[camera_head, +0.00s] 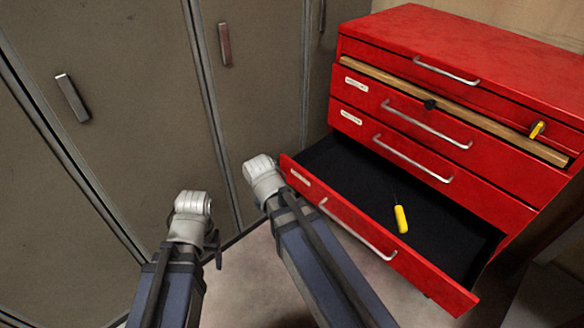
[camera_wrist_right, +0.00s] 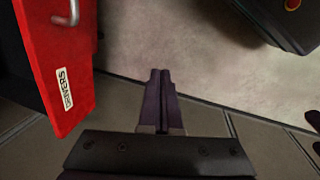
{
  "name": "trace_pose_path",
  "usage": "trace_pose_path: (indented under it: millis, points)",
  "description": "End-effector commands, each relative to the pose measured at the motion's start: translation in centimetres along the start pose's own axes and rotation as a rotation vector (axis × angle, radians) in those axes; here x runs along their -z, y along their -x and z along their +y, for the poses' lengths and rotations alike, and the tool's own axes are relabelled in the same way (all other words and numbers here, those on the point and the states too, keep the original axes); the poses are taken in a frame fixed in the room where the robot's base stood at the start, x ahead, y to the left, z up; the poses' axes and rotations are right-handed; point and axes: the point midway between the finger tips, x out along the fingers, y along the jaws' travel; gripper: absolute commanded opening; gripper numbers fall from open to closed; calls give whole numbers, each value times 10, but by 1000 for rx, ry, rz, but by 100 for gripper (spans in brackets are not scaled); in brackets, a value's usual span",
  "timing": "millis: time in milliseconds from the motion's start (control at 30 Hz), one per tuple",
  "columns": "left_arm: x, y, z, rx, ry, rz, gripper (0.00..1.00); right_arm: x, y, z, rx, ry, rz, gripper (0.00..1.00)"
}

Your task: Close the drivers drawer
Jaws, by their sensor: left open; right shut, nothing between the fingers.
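The drivers drawer (camera_head: 345,235) is the lowest drawer of the red tool chest, pulled well out, with a silver handle on its front. A yellow-handled screwdriver (camera_head: 401,218) lies on its black floor. In the right wrist view, the red drawer front (camera_wrist_right: 62,45) with its "DRIVERS" label (camera_wrist_right: 65,89) is at the left. My right gripper (camera_wrist_right: 160,74) is shut and empty, beside the drawer's labelled end and apart from it in the picture. My left gripper (camera_head: 214,247) shows small and dark at the left, away from the drawer; its fingers are mostly hidden.
The red chest (camera_head: 460,50) has upper drawers with silver handles, a wooden strip and a small yellow item (camera_head: 537,129). Grey lockers (camera_head: 110,110) stand close on the left. Bare floor (camera_wrist_right: 190,40) shows in the right wrist view, with a dark object (camera_wrist_right: 275,20) at upper right.

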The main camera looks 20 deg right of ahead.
Motion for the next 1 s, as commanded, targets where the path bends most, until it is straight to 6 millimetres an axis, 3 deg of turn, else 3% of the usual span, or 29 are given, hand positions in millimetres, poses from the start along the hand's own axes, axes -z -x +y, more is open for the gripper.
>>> trace_pose_path:
  millis: [167,300,500,600,767,1000]
  points:
    - [-1,15,-1,-1,1,0,64,13,18,26,-110,291,-45,0]
    - [-1,18,-1,-2,1,0,64,30,30,42,-229,641,-134,0]
    - [-1,18,-1,-2,1,0,64,56,52,52,-365,1121,-317,0]
    - [-1,18,-1,-2,1,0,64,65,62,54,-401,1273,-394,0]
    - [-1,18,-1,-2,1,0,64,72,69,56,-425,1393,-461,0]
    - [-1,13,-1,-2,1,0,64,72,65,58,-427,1410,-472,0]
